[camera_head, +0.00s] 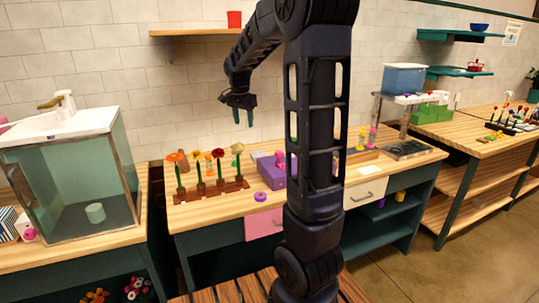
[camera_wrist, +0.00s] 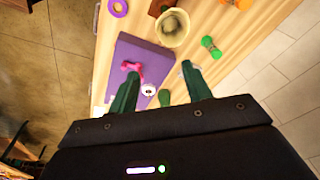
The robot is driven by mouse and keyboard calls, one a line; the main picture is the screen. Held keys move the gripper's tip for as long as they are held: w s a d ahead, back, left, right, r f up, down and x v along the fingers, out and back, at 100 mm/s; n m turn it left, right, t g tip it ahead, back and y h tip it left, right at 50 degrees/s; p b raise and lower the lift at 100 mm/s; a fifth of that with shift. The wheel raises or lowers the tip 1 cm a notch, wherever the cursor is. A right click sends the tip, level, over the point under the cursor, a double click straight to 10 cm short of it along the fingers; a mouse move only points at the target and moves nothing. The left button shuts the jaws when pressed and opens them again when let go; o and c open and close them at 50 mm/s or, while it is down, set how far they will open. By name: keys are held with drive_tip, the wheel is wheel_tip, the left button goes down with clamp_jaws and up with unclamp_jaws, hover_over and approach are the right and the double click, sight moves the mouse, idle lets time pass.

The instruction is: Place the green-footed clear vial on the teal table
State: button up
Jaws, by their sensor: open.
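My gripper (camera_head: 243,117) hangs open and empty above the middle wooden workbench (camera_head: 222,214). In the wrist view its two green fingers (camera_wrist: 160,86) are spread over the edge of a purple box (camera_wrist: 127,68). A small green round thing (camera_wrist: 164,97) shows between the fingers, lower down, beside the box. A green piece (camera_wrist: 211,47) lies to the right of the fingers. I cannot tell whether either is the green-footed clear vial; no clear vial is plain in either view. I cannot make out which surface is the teal table.
A rack of flowers (camera_head: 207,191) and a purple ring (camera_head: 260,197) are on the workbench. A glass tank (camera_head: 60,185) is at the left. A wooden shelf (camera_head: 195,32) is on the wall above.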

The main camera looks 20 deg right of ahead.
drive_tip(key=s+a+n+t+y, duration=0.1)
drive_tip(key=s+n, duration=0.9)
drive_tip(key=s, duration=2.1)
drive_tip(key=shift+s+a+f+t, duration=0.2)
drive_tip(key=shift+a+t, duration=0.25)
drive_tip(key=shift+t, duration=0.55)
